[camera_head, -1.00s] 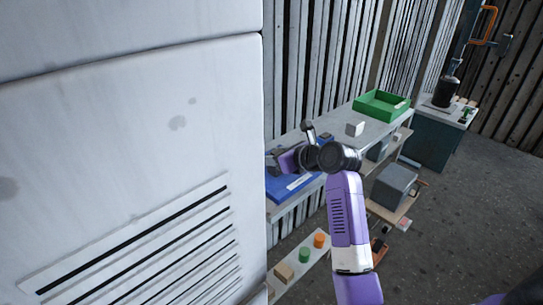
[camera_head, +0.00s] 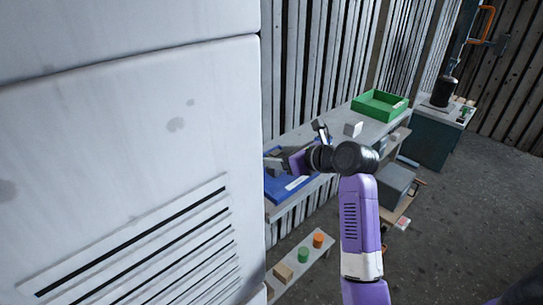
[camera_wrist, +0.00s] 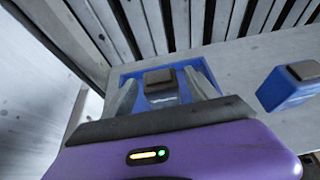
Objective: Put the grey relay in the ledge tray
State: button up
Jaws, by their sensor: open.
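A small block with a dark grey-brown top and greyish body, which looks like the grey relay (camera_wrist: 160,84), sits in or just over a blue tray (camera_wrist: 131,72) in the wrist view. My gripper (camera_wrist: 163,92) is open, with one pale finger on each side of the block; I cannot tell whether they touch it. In the head view my gripper (camera_head: 274,163) is over the blue tray (camera_head: 292,188) on the shelf beside the slatted wall. The relay cannot be made out there. Which tray is the ledge tray is not clear.
A blue block with a dark top (camera_wrist: 290,86) lies right of the tray. A green tray (camera_head: 380,105) and a white block (camera_head: 353,129) stand farther along the shelf. A large white cabinet (camera_head: 130,160) fills the left. Green (camera_head: 303,255) and orange (camera_head: 318,240) pieces lie below.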

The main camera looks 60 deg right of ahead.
jog(key=v, duration=0.7)
jog(key=shift+s+r, duration=0.2)
jog(key=shift+s, duration=0.1)
jog(key=shift+s, duration=0.1)
